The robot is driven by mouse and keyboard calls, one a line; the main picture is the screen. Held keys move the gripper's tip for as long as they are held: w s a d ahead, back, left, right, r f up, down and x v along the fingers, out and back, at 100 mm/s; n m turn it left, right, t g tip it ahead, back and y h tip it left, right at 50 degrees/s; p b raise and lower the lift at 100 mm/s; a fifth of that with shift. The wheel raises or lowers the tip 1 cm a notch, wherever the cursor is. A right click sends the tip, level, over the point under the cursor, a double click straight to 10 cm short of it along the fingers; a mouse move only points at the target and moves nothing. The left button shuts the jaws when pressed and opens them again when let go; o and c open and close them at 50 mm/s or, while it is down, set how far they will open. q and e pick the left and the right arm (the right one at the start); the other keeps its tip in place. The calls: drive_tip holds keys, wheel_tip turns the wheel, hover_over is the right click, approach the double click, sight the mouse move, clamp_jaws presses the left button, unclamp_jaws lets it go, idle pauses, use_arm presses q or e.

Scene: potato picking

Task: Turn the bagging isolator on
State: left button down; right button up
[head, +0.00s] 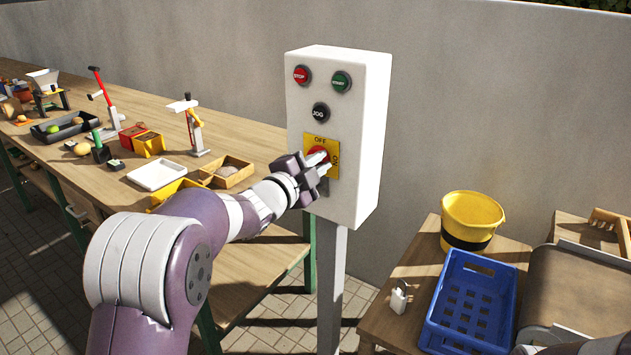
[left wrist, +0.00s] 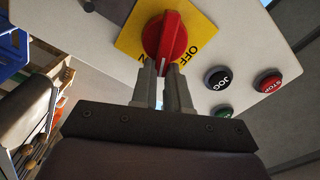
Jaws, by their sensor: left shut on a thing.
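The bagging isolator is a red rotary knob (head: 318,156) on a yellow plate (head: 334,145) marked OFF at the top and ON at the right. It sits on the front of a white control box (head: 366,140). My left gripper (head: 322,165) is at the knob and partly hides it. In the left wrist view the fingers (left wrist: 166,84) are shut on the red knob (left wrist: 174,38). There the knob's white mark lies between the OFF and ON lettering.
Red STOP (head: 301,75), green START (head: 341,81) and black JOG (head: 320,112) buttons sit above the isolator. A grey post (head: 331,280) carries the box. A cluttered workbench (head: 235,115) is left; a yellow bucket (head: 470,215) and blue crate (head: 470,300) are right.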

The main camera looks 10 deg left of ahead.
use_arm(q)
drive_tip(key=shift+d+f+m+b, duration=0.1)
drive_tip(key=shift+f+m+b, duration=0.2)
drive_tip(key=shift+m+b, duration=1.15)
drive_tip(key=shift+d+f+m+b, duration=0.1)
drive_tip(key=shift+f+m+b, duration=0.2)
drive_tip(key=shift+m+b, duration=1.1)
drive_tip(key=shift+b, duration=0.3)
drive_tip(key=c, duration=1.1)
unclamp_jaws()
drive_tip(key=v, duration=1.2)
drive_tip(key=shift+s+a, duration=0.2)
drive_tip(key=shift+s, duration=0.15)
